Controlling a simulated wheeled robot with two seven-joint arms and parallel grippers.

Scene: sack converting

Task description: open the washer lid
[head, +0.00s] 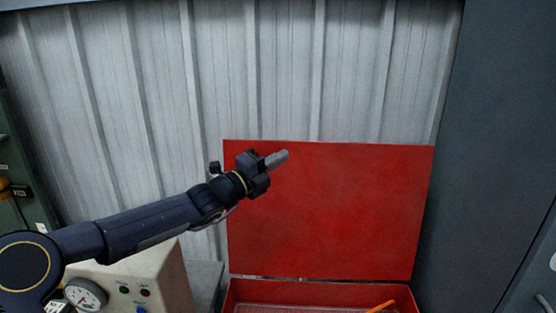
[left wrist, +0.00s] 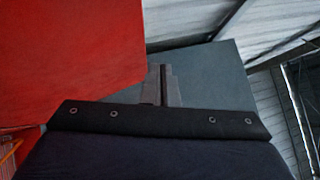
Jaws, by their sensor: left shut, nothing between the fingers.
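The red washer (head: 318,291) stands at the bottom of the head view. Its red lid (head: 345,215) stands upright behind the basin, raised against the corrugated wall. The lid also fills the upper left of the left wrist view (left wrist: 75,50). My left gripper (head: 283,156) is shut and empty, in front of the lid's upper left part in the head view. In the left wrist view the closed fingers (left wrist: 161,84) point past the lid's edge; I cannot tell whether they touch it. My right gripper is not in view.
A beige box with a gauge and buttons (head: 150,275) stands left of the washer. A tall dark cabinet (head: 490,150) stands close on the right. A corrugated metal wall (head: 220,80) is behind. An orange thing (head: 381,307) lies in the washer's basin.

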